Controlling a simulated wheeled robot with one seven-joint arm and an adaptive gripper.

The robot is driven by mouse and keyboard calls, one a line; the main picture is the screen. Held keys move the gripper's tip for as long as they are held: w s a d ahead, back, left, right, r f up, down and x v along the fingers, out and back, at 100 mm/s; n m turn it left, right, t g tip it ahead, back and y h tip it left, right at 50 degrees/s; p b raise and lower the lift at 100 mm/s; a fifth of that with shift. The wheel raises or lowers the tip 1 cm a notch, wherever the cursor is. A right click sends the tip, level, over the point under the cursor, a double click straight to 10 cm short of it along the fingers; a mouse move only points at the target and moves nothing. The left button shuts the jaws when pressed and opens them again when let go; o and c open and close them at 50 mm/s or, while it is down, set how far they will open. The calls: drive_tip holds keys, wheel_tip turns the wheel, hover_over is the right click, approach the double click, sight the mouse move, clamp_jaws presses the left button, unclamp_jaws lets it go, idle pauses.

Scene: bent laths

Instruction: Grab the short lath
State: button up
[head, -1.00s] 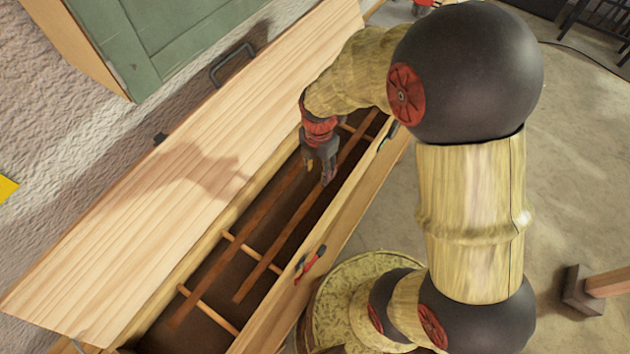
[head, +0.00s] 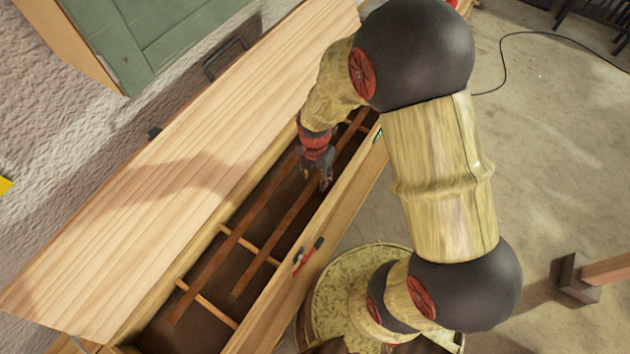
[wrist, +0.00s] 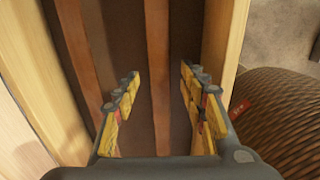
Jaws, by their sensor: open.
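Two reddish-brown laths lie lengthwise in an open wooden chest. In the head view the right lath (head: 262,255) has its near end farther up the chest than the left lath (head: 213,268). Its near end suggests it is the short one, but my gripper and arm hide parts of both. My gripper (head: 316,184) is open and points down into the chest over the right lath. In the wrist view this lath (wrist: 160,110) runs between the two open fingers, untouched as far as I can tell. The other lath (wrist: 82,45) passes outside the left finger.
Thin pale crossbars (head: 249,245) span the chest under the laths. The chest's front wall (wrist: 222,50) is close to my right finger. The raised lid (head: 150,190) leans at the left. Open floor lies to the right.

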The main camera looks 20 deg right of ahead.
clamp_jaws()
idle(0.5)
